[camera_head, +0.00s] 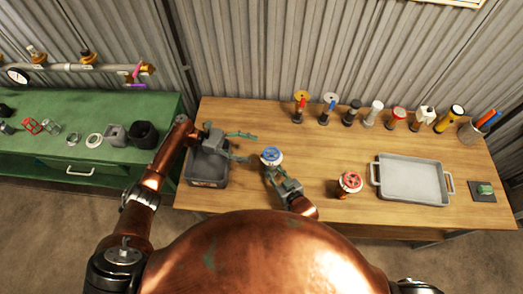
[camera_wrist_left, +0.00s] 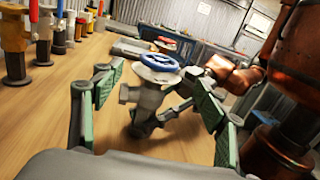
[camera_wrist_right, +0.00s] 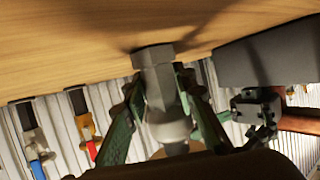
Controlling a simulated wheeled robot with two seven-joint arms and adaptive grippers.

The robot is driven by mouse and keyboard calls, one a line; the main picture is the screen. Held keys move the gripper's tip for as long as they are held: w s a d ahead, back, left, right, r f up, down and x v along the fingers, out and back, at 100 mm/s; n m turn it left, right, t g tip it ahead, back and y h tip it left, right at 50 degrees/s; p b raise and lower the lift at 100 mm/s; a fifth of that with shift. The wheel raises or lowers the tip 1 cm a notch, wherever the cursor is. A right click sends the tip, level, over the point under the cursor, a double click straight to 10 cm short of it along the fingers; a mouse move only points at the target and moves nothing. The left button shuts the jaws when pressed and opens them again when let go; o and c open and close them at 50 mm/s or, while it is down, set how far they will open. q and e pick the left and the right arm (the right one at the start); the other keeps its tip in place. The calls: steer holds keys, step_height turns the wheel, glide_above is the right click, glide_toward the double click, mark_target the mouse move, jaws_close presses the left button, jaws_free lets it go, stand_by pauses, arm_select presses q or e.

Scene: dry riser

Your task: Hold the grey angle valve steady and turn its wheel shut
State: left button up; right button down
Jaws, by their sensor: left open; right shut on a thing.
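The grey angle valve with a blue and white wheel (camera_head: 271,157) stands on the wooden table, left of centre. In the left wrist view its grey body (camera_wrist_left: 146,100) is upright below the blue wheel (camera_wrist_left: 160,62). My right gripper (camera_head: 275,175) is shut on the valve body from the near side, below the wheel. The right wrist view shows the grey hexagonal body (camera_wrist_right: 158,85) between its green pads. My left gripper (camera_head: 250,147) is open to the left of the valve, fingers pointing towards the wheel. In the left wrist view its spread pads show a gap.
A dark grey bin (camera_head: 207,170) stands just left, under my left gripper. A red-wheeled valve (camera_head: 350,183) stands to the right, beside a grey tray (camera_head: 412,198). Several valves and fittings line the back edge. A green bench (camera_head: 90,175) is at the far left.

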arm_select(q)
steer(key=shift+w+a, duration=0.15)
steer(key=shift+a, duration=0.65)
steer(key=shift+w+a, duration=0.15)
steer(key=shift+a, duration=0.65)
arm_select(e)
steer(key=shift+f, duration=0.15)
steer(key=c, duration=1.5)
jaws_free()
